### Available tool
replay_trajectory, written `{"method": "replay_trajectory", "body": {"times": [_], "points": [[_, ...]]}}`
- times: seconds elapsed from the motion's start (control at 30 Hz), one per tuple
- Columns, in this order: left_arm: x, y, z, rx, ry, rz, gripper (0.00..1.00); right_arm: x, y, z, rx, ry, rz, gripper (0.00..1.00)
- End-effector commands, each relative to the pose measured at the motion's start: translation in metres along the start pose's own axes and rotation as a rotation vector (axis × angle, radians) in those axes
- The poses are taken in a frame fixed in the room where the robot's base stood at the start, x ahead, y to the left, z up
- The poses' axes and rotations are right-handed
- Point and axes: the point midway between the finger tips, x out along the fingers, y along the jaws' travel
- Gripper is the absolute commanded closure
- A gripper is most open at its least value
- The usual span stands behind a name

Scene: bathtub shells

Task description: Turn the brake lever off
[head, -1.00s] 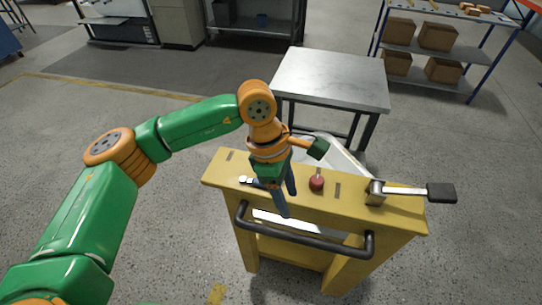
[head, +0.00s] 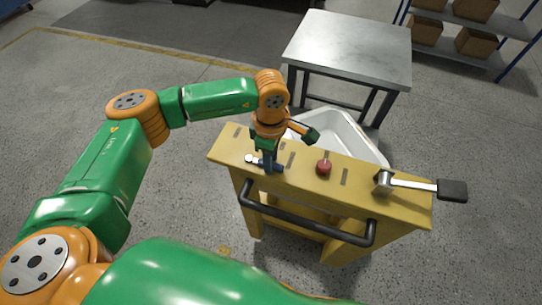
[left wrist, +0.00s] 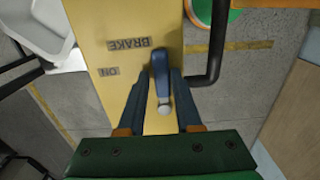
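The brake lever (left wrist: 160,65) is a short blue handle with a silver round end on top of the yellow cart panel. In the left wrist view it lies by the dark labels BRAKE and ON. In the head view its silver end (head: 250,158) shows left of my left gripper (head: 269,160), which hides part of it. In the left wrist view my left gripper (left wrist: 163,84) has its two blue fingers apart, one on each side of the lever. I cannot tell whether they touch it. My right gripper is not in view.
The yellow cart panel (head: 300,166) also bears a red knob (head: 324,167) and a metal lever with a black grip (head: 452,190). A dark handrail (head: 300,224) runs along its front. Behind are a white tub (head: 345,132) and a metal table (head: 350,48).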

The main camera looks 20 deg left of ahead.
Motion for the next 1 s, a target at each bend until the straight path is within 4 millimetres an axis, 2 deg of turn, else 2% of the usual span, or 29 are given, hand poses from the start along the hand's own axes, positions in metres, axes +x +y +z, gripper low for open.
{"method": "replay_trajectory", "body": {"times": [0.03, 0.1, 1.0], "points": [[-0.0001, 0.0000, 0.0001, 0.000, 0.000, 0.000, 0.83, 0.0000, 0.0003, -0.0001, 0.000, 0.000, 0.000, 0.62], [-0.0003, 0.0000, 0.0001, 0.000, 0.000, 0.000, 1.00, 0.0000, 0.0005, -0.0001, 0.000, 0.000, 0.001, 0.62], [-0.0012, 0.0005, 0.0004, 0.000, -0.002, 0.002, 1.00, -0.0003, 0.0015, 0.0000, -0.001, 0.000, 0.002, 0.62]]}}
